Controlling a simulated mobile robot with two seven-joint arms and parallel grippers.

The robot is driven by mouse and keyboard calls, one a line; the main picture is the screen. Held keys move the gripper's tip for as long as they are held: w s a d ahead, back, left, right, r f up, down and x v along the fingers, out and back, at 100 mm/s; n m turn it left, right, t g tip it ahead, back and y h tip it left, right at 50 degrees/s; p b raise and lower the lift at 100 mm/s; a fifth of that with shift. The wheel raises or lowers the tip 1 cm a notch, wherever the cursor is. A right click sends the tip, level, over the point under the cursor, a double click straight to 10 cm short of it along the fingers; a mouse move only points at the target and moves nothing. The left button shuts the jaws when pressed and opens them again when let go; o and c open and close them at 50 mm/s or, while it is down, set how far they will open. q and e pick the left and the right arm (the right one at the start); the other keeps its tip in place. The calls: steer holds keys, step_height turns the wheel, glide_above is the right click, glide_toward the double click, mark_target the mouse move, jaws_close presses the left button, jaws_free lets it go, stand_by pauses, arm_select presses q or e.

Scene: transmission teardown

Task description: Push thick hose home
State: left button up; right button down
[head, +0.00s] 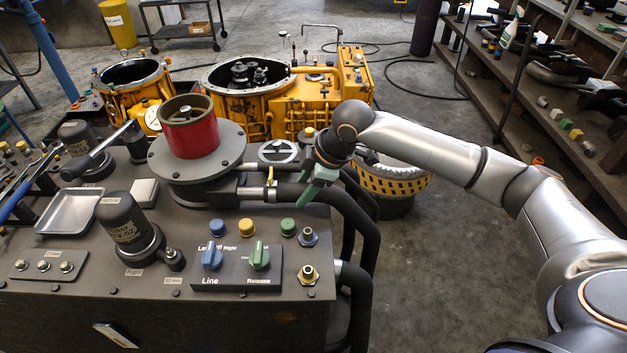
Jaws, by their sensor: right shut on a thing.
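The thick black hose (345,207) runs along the right side of the dark bench, then bends down over its edge. Its left end lies at a dark fitting (228,192) below the round grey flange; I cannot tell how far the end sits in. My right gripper (308,194), with green fingers, comes from the upper right and is shut on the hose just right of the fitting. The fingers hide part of the hose. My left gripper is not in view.
A red cylinder (190,128) stands on the grey flange (232,146). In front are a blue knob (211,257), a green knob (260,254) and a black filter (128,226). Another thick hose (353,285) hangs below. Yellow gearbox housings (292,100) stand behind. Floor to the right is mostly open.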

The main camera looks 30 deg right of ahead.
steer(key=shift+w+a+r, duration=0.15)
steer(key=shift+a, duration=0.3)
steer(key=c, duration=0.7)
jaws_free()
steer(key=shift+o, duration=0.7)
steer(key=shift+r, duration=0.15)
steer(key=v, duration=1.2)
steer(key=shift+p, duration=0.4)
